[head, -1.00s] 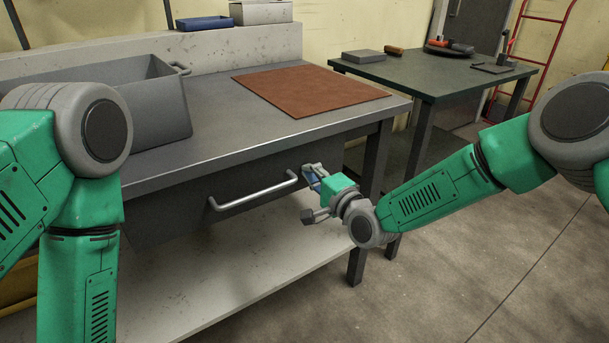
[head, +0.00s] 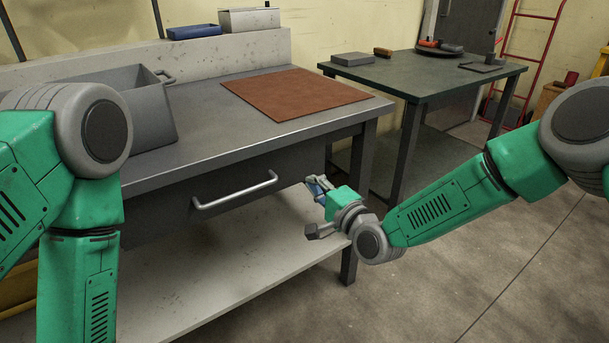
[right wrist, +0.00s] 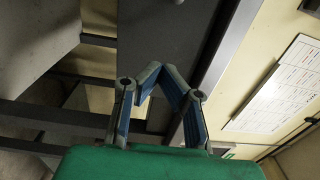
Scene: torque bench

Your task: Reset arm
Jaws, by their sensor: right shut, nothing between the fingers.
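My right gripper (head: 312,184) is beside the right end of the bench's drawer front, clear of the silver drawer handle (head: 235,195). In the right wrist view its fingers (right wrist: 160,70) meet at the tips with nothing between them. The drawer (head: 270,170) appears closed under the bench top (head: 210,120). My left arm comes in at the left and hangs down past the lower edge of the head view. Its gripper is out of frame.
A brown mat (head: 297,93) and a grey bin (head: 130,105) are on the bench. A pale lower shelf (head: 240,255) runs beneath. A green-topped table (head: 440,78) with tools stands at the right rear. A red hand truck (head: 530,50) is behind it. The floor at right is clear.

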